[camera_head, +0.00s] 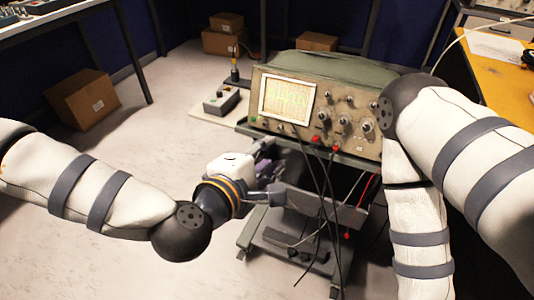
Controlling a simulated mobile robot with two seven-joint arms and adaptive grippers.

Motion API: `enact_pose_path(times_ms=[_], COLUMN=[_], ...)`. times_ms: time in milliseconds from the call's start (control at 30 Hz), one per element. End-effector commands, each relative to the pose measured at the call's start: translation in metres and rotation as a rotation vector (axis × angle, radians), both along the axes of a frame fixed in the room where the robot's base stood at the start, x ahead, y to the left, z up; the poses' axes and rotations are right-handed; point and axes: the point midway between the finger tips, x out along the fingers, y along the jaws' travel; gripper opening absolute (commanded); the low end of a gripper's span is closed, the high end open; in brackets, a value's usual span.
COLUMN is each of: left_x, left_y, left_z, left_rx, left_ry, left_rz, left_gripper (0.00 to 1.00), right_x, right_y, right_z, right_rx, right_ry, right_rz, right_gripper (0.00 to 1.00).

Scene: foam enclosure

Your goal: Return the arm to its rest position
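My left arm (95,190) comes in from the left, bent at a dark elbow joint, with its forearm pointing right and away. My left gripper (270,180) is in front of the cart, below the oscilloscope's front panel. Its fingers are small and dark against the cart, so their opening is unclear. My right arm (465,150) comes in from the right and bends down at a dark joint beside the oscilloscope's right end. Its lower part runs out of the bottom of the picture, and my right gripper is out of view.
An oscilloscope (315,110) with a lit screen stands on a wheeled cart (285,250). Several cables hang down its front, near my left gripper. A small grey box (221,102) sits behind left. A yellow table (500,75) stands at right. Cardboard boxes (83,98) lie on the floor; the left floor is open.

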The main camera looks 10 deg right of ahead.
Motion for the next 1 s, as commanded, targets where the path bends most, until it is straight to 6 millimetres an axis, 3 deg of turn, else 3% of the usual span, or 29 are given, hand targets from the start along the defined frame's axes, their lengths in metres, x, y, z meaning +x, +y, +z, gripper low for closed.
enact_pose_path(times_ms=[367,467,567,600,667,733,800,867,900,1000], left_x=[-0.001,-0.020,-0.070,-0.096,-0.135,-0.181,-0.227,-0.263,-0.284,-0.322], left_y=[0.000,0.004,0.023,0.038,0.064,0.102,0.146,0.184,0.209,0.259], left_z=[-0.003,-0.034,-0.100,-0.129,-0.167,-0.204,-0.230,-0.243,-0.248,-0.250], left_rx=[0.007,0.094,0.296,0.389,0.523,0.672,0.807,0.905,0.960,1.060], left_ry=[0.002,0.033,0.106,0.143,0.198,0.269,0.343,0.407,0.449,0.533], left_rz=[-0.004,-0.060,-0.204,-0.278,-0.393,-0.531,-0.675,-0.790,-0.861,-0.999], left_gripper=[0.30,0.30,0.30,0.30,0.30,0.30,0.30,0.30,0.30,0.30], right_x=[0.000,0.000,0.000,0.000,0.000,0.000,0.000,0.000,0.000,0.000], right_y=[0.000,0.000,0.000,0.000,0.000,0.000,0.000,0.000,0.000,0.000], right_z=[0.000,0.000,0.000,0.000,0.000,0.000,0.000,0.000,0.000,0.000], right_rx=[0.000,0.000,0.000,0.000,0.000,0.000,0.000,0.000,0.000,0.000], right_ry=[0.000,0.000,0.000,0.000,0.000,0.000,0.000,0.000,0.000,0.000], right_rz=[0.000,0.000,0.000,0.000,0.000,0.000,0.000,0.000,0.000,0.000], right_gripper=[0.40,0.40,0.40,0.40,0.40,0.40,0.40,0.40,0.40,0.40])
